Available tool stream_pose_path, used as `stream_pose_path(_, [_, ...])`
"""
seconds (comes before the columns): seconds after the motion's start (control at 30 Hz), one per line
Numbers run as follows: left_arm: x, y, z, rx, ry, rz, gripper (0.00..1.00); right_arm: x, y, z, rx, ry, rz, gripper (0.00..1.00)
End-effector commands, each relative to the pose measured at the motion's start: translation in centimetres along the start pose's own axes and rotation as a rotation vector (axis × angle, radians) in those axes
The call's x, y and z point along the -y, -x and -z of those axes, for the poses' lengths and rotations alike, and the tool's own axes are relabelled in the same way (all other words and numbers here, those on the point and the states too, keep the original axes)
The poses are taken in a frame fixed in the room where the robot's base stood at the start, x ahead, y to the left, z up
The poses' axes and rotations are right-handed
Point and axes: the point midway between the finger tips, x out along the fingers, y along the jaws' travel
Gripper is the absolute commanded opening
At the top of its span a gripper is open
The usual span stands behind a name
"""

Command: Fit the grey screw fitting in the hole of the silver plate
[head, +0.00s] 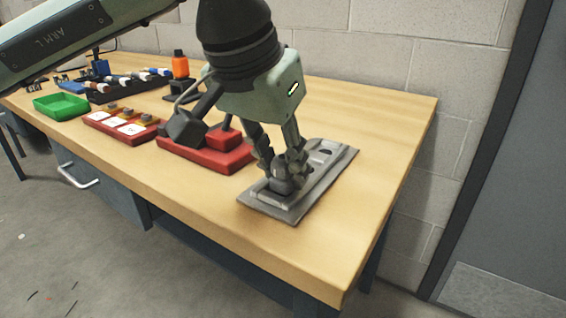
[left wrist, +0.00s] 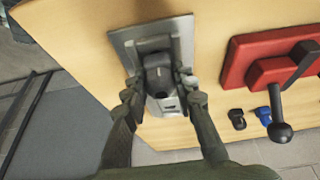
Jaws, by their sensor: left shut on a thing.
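The silver plate (head: 322,168) lies flat on the wooden bench near its right end, with a dark hole showing at its far part. It also shows in the left wrist view (left wrist: 182,40). My left gripper (head: 285,172) points down over the near part of the plate. Its fingers are shut on the grey screw fitting (head: 281,180), which sits between the fingertips in the left wrist view (left wrist: 157,75). The fitting's lower end is low at the plate; I cannot tell whether it is inside a hole. My right gripper is not in view.
A red block fixture (head: 230,158) with a dark lever stands just left of the plate. Further left are a red tray with white cards (head: 128,130), a green tray (head: 62,107) and an orange bottle (head: 180,65). The bench's right end is clear.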

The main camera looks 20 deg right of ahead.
Motion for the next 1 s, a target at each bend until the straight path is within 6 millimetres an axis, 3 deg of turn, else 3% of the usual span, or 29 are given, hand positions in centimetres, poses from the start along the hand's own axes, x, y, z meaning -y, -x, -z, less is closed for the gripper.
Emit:
stream_pose_path(0.03, [0.0, -0.1, -0.1, 0.0, 0.0, 0.0, 0.28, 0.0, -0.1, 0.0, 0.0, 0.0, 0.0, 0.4])
stream_pose_path(0.23, [0.0, -0.1, -0.1, 0.001, 0.0, 0.0, 0.51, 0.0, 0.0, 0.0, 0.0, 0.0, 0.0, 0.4])
stream_pose_path(0.57, [0.0, 0.2, 0.0, 0.0, 0.0, 0.0, 0.51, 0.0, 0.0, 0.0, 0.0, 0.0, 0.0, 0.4])
stream_pose_path(0.73, [0.1, 2.5, 0.1, -0.002, 0.0, 0.002, 0.51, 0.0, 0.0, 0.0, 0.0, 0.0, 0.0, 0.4])
stream_pose_path(1.0, [0.1, 8.3, 0.1, -0.002, 0.001, 0.001, 0.51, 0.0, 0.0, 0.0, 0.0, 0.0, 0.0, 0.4])
